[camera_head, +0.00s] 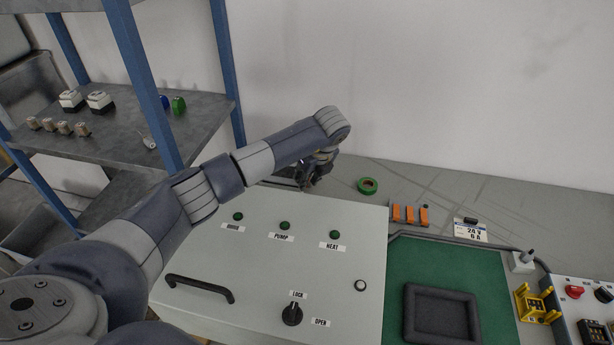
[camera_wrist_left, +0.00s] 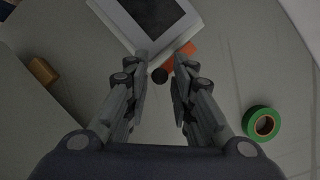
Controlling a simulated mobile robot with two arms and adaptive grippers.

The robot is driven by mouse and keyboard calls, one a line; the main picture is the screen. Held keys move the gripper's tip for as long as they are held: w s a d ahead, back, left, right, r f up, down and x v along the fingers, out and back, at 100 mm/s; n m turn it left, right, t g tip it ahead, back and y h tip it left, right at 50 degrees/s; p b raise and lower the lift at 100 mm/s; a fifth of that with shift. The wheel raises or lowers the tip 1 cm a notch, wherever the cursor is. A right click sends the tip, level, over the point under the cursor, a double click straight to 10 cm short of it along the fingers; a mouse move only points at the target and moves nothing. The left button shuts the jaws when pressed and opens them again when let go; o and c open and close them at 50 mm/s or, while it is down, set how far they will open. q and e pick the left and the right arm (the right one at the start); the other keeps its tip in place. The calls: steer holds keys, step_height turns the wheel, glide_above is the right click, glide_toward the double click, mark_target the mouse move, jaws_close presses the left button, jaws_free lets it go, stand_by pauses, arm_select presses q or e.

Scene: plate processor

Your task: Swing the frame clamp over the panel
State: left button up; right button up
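In the left wrist view a dark panel (camera_wrist_left: 160,14) sits in a pale frame (camera_wrist_left: 122,22). An orange piece (camera_wrist_left: 182,58), which looks like the frame clamp, lies at the frame's near edge, with a dark round knob (camera_wrist_left: 160,75) beside it. My left gripper (camera_wrist_left: 166,54) is open, its fingertips apart near the orange piece and knob; nothing is seen gripped. I cannot tell whether it touches them. In the head view the left gripper (camera_head: 312,180) is behind the cabinet's far edge, and the panel and frame are mostly hidden. My right gripper is not in view.
The grey cabinet (camera_head: 262,275) with knob and handle stands in front of the gripper. A green tape roll (camera_head: 367,186) lies right of it. Several orange pieces (camera_head: 410,214) stand farther right, behind a green mat (camera_head: 450,266). A blue-post shelf (camera_head: 128,125) is at left.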

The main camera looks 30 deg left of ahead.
arm_select(q)
jaws_close()
